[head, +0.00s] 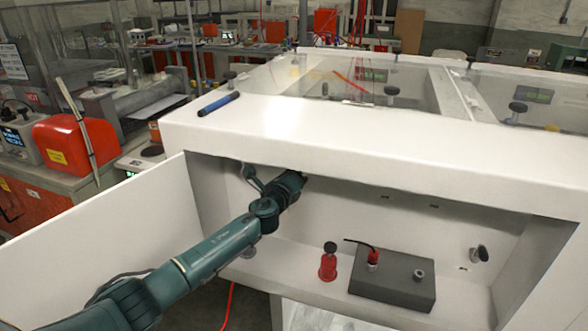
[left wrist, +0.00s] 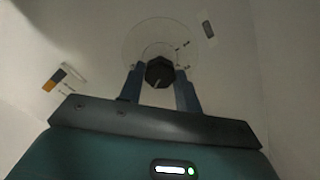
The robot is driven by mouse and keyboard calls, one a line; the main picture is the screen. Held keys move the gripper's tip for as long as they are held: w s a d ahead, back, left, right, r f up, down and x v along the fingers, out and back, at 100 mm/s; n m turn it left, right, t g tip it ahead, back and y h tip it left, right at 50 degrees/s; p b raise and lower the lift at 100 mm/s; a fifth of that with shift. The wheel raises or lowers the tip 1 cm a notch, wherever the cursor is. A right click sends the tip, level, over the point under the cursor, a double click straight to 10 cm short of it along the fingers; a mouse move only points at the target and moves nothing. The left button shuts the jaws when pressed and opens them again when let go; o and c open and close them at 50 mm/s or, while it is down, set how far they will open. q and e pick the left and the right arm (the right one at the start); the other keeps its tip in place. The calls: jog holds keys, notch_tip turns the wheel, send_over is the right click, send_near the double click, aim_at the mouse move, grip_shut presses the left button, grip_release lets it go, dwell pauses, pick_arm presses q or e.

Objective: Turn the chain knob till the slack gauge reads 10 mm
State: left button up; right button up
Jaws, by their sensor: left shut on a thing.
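In the left wrist view a dark faceted knob (left wrist: 159,72) with a light pointer line sits on a pale round dial (left wrist: 140,45) on the white wall. My left gripper (left wrist: 161,76) has its two fingers on either side of this knob and is shut on it. In the head view my left gripper (head: 303,176) reaches into the white cabinet, against its back wall at the upper left; the knob is hidden there. I cannot make out a slack gauge or a reading. My right gripper is in neither view.
The cabinet door (head: 95,235) stands open at left. Inside the cabinet, a red object with a black top (head: 328,263) and a dark grey box (head: 391,281) stand on the floor. Another knob (head: 479,253) is at right.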

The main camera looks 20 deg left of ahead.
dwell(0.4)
pick_arm(q)
jog(key=o, duration=1)
jog(key=shift+c, duration=0.2)
jog(key=s+p, duration=0.1)
jog(key=s, duration=1.2)
jog(key=shift+a, duration=0.25)
jog(key=shift+s, duration=0.1)
